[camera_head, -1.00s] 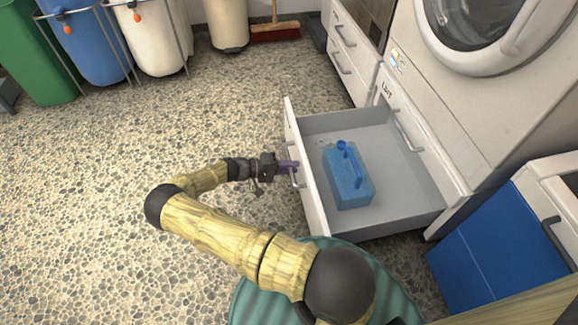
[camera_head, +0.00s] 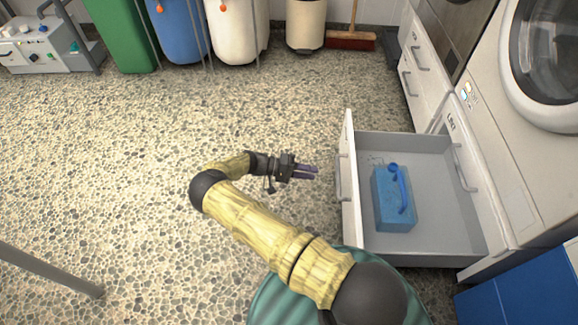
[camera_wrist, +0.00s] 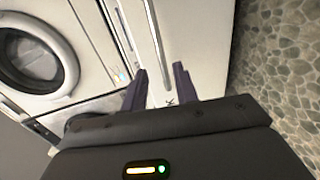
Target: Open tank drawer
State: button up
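The tank drawer (camera_head: 347,190) is pulled out from under the washing machine, its grey interior showing. A blue tank (camera_head: 394,200) with a blue spout or handle stands inside it. The drawer's front handle (camera_head: 339,178) faces left, toward my arm. My gripper (camera_head: 316,173) is a short way left of the drawer front, apart from the handle. In the wrist view, its two purple fingers (camera_wrist: 160,88) are spread with nothing between them, in front of a white panel.
The washing machine (camera_head: 510,150) stands above the drawer. A blue box (camera_head: 520,295) is at lower right. Green, blue and white bins (camera_head: 180,30) and a broom (camera_head: 350,40) line the back. The pebbled floor (camera_head: 110,170) at left is clear apart from a grey bar.

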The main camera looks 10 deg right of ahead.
jog(key=p+v, duration=0.1)
jog(key=v, duration=0.5)
jog(key=shift+a, duration=0.35)
jog(key=s+d+r+y+p, duration=0.25)
jog(key=r+y, duration=0.25)
jog(key=r, duration=0.4)
jog(key=s+d+r+y+p, duration=0.15)
jog(key=r+y+p, duration=0.25)
jog(key=r, duration=0.5)
jog(key=s+a+r+n+t+y+p, duration=0.1)
jog(key=s+r+t+y+p, duration=0.15)
jog(key=s+r, duration=0.4)
jog(key=s+a+r+n+t+y+p, duration=0.1)
jog(key=s+r+t+y+p, duration=0.2)
jog(key=r, duration=0.7)
jog(key=s+r+n+t+y+p, duration=0.1)
jog(key=s+r+t+p, duration=0.15)
jog(key=s+r, duration=0.5)
notch_tip(320, 180, up, 39)
jog(key=w+p, duration=0.1)
jog(key=p, duration=3.7)
jog(key=shift+w+a+g+p, duration=0.25)
jog(key=shift+w+g+p, duration=0.05)
jog(key=shift+g, duration=0.1)
